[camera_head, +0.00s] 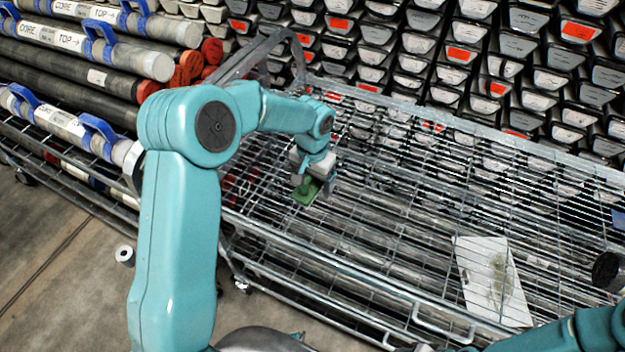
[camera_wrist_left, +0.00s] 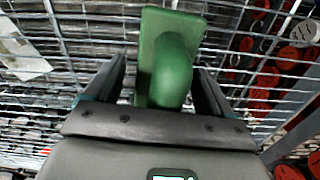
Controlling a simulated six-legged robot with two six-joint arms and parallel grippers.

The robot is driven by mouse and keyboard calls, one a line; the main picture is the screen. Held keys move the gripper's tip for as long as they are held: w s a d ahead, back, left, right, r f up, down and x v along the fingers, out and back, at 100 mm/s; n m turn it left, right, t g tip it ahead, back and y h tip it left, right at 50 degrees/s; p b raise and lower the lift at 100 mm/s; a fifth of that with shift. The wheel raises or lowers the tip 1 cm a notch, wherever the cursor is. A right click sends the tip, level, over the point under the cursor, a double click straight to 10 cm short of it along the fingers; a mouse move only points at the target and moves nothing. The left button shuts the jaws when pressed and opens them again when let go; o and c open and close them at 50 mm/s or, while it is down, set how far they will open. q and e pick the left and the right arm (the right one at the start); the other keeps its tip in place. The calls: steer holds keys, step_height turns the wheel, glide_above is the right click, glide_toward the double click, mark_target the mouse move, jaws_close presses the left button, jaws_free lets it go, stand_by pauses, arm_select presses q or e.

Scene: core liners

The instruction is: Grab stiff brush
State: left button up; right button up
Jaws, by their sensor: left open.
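The stiff brush appears to be the green object (camera_head: 304,194) on the wire mesh deck of the cart, left of its middle. Its bristles are hidden. My left gripper (camera_head: 311,178) is right over it and partly covers it. In the left wrist view the green brush (camera_wrist_left: 170,58), with a flat back and a rounded handle, lies between the two dark fingers of the left gripper (camera_wrist_left: 160,84). The fingers are apart, with a gap on each side of the handle. My right arm shows only at the lower right corner; its gripper is out of the picture.
A wire cart deck (camera_head: 400,240) with a raised metal rim surrounds the brush. A stained white sheet (camera_head: 490,280) and a dark round object (camera_head: 607,271) are at its right. Stacked core boxes (camera_head: 480,60) stand behind; core tubes (camera_head: 90,45) lie at upper left.

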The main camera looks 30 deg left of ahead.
arm_select(q)
steer(key=c, duration=1.1)
steer(key=shift+w, duration=0.1)
